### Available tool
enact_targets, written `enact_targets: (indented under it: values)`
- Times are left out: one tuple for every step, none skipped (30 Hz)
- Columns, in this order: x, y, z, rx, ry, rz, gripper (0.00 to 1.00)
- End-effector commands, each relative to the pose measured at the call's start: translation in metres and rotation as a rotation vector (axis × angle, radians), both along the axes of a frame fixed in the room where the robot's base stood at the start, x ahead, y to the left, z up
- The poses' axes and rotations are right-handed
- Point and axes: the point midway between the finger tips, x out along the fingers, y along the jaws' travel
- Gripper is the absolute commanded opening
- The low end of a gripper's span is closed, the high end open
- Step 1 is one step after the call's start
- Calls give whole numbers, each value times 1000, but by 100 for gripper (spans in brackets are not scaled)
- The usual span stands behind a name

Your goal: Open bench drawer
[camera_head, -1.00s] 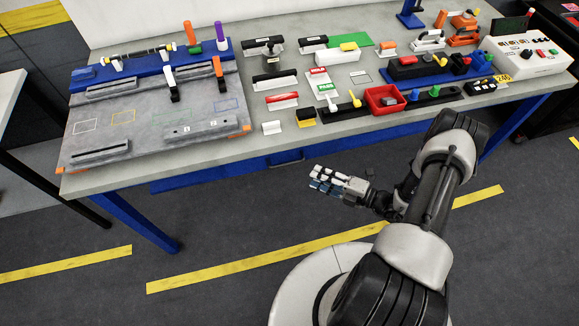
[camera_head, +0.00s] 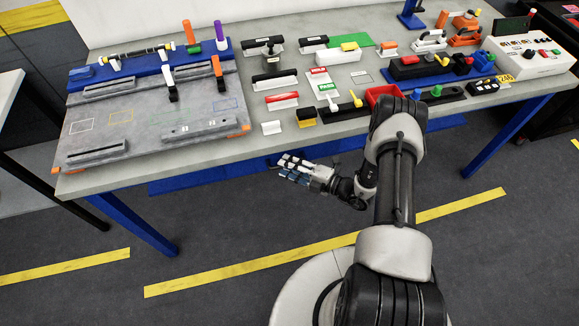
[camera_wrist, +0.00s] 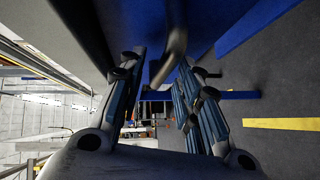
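The bench drawer (camera_head: 225,173) is a blue front under the grey bench top (camera_head: 215,158). It looks shut in the head view. My gripper (camera_head: 288,168) is at the drawer front, just below the bench edge, and covers part of it. In the wrist view my gripper (camera_wrist: 160,100) has its two fingers apart. A curved grey drawer handle (camera_wrist: 173,55) shows against the blue face, in line with the gap between the fingers. I cannot tell whether either finger touches it.
The bench top carries a grey fixture board (camera_head: 150,130) at left. A red bin (camera_head: 378,94) and several small tools stand in the middle and right. A blue bench leg (camera_head: 140,225) stands left of my gripper. The floor in front is open.

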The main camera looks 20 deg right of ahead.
Motion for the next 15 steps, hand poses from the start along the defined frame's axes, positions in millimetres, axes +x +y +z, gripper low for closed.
enact_targets:
  values:
    - [0,0,0,0,0,0,28]
    - [0,0,0,0,0,0,26]
    - [0,0,0,0,0,0,23]
    - [0,0,0,0,0,0,21]
    - [0,0,0,0,0,0,19]
    - [0,0,0,0,0,0,17]
    - [0,0,0,0,0,0,15]
    - [0,0,0,0,0,0,13]
    - [0,0,0,0,0,0,10]
    - [0,0,0,0,0,0,8]
    - [0,0,0,0,0,0,6]
    - [0,0,0,0,0,0,3]
    - [0,0,0,0,0,0,1]
    - [0,0,0,0,0,0,0]
    - [0,0,0,0,0,0,0]
